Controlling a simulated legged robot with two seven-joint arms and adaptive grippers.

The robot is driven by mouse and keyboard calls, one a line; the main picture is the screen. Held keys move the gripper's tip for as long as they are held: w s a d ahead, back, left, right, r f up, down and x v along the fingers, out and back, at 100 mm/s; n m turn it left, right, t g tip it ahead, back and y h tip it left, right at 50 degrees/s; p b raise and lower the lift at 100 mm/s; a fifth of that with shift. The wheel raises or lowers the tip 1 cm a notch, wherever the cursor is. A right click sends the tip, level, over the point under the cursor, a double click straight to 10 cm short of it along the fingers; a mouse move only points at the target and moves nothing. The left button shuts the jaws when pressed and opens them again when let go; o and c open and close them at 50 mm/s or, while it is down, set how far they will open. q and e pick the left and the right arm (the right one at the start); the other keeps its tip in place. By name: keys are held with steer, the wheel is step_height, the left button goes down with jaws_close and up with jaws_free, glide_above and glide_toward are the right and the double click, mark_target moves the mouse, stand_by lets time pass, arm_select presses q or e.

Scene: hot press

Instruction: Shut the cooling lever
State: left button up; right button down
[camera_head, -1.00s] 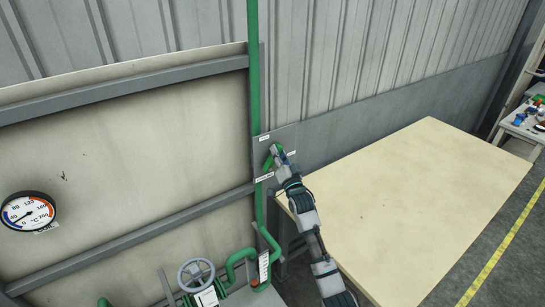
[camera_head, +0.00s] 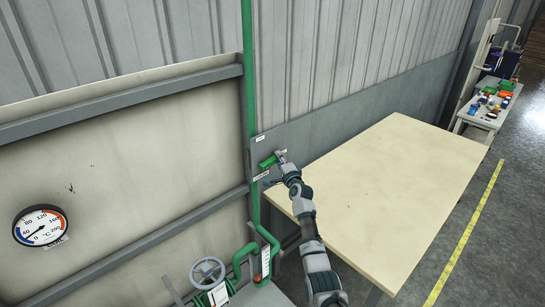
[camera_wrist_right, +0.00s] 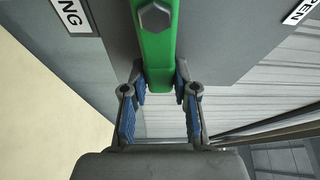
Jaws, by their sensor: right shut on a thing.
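The cooling lever (camera_head: 269,162) is a green handle on a grey panel (camera_head: 263,146) fixed to the wall beside the green pipe. In the head view it lies slanted, close to level. In the right wrist view the green lever (camera_wrist_right: 157,48) runs down from a hex bolt to its free end. My right gripper (camera_wrist_right: 160,82) is shut on that end, with a blue-padded finger on each side. In the head view the right gripper (camera_head: 281,158) is small at the panel. My left gripper is not in view.
A pale table (camera_head: 385,185) stands below and right of the panel, under my right arm. A green pipe (camera_head: 249,90), a valve wheel (camera_head: 207,272) and a round gauge (camera_head: 40,227) are to the left. A cluttered workbench (camera_head: 488,110) stands far right.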

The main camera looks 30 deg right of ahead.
steer(key=shift+d+f+m+p, duration=0.1)
steer(key=shift+f+m+p, duration=0.15)
steer(key=shift+m+p, duration=0.25)
steer(key=shift+f+g, duration=0.15)
steer(key=shift+g, duration=0.15)
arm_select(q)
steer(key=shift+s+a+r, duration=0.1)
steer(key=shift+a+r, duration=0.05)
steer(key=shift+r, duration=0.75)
arm_select(e)
steer(key=shift+f, duration=0.2)
steer(key=c, duration=1)
jaws_free()
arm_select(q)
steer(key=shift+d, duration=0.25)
arm_select(e)
steer(key=shift+o, duration=0.5)
steer(key=shift+d+f+m, duration=0.1)
steer(key=shift+m, duration=0.2)
steer(key=v, duration=1.1)
steer(key=shift+s, duration=0.35)
